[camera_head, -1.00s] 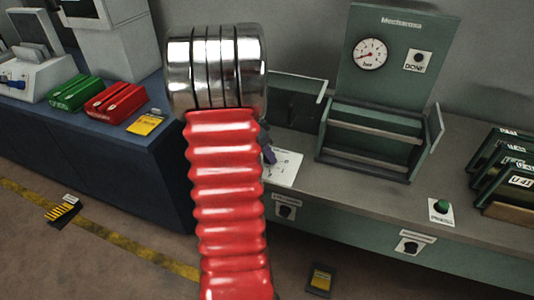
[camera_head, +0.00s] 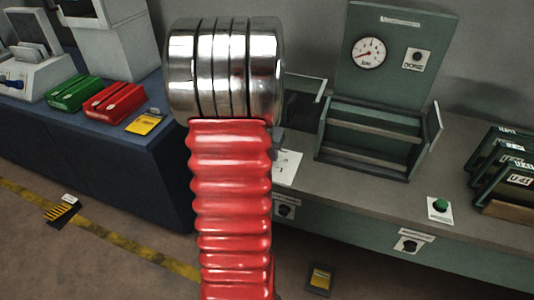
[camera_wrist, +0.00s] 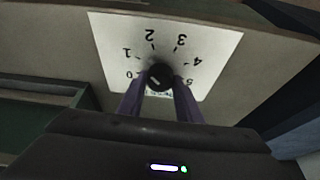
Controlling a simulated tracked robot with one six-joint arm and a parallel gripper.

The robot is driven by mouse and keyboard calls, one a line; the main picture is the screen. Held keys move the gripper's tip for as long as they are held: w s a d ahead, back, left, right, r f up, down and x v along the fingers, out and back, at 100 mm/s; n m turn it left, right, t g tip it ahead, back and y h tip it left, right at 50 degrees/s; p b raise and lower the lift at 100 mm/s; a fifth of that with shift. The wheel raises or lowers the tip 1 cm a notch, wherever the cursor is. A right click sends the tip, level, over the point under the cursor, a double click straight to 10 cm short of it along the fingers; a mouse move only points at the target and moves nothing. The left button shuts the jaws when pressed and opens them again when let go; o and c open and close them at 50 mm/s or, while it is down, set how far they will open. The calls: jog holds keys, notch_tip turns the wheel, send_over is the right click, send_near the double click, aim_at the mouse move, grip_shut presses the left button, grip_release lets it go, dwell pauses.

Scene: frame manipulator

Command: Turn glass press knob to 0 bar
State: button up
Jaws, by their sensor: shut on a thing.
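The press knob (camera_wrist: 159,77) is small, round and dark, on a white dial plate (camera_wrist: 215,50) marked 0 to 5. It has a short pale mark on its face; which number the mark points at is hard to tell. My gripper (camera_wrist: 160,82) has its two purple fingers shut on the knob, one on each side. In the head view the dial plate (camera_head: 288,166) shows partly beside my red arm, which hides the knob and fingertips. The pressure gauge (camera_head: 369,53) on the green press panel has a red needle pointing left and slightly down.
The green press frame (camera_head: 372,145) stands behind the bench front. A green button (camera_head: 440,205) and a lower knob (camera_head: 409,244) sit to the right. Labelled frames (camera_head: 515,180) stand at the far right. Red (camera_head: 115,101) and green (camera_head: 75,92) cases lie on the left table.

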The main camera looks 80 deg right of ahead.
jog(key=shift+s+n+t, duration=0.1)
jog(key=shift+n+t, duration=0.6)
jog(key=shift+n, duration=1.5)
jog(key=o, duration=1)
jog(key=shift+o, duration=0.2)
jog(key=shift+r, duration=0.1)
jog(key=v, duration=1.3)
jog(key=shift+s+r, duration=0.25)
jog(key=shift+r, duration=0.05)
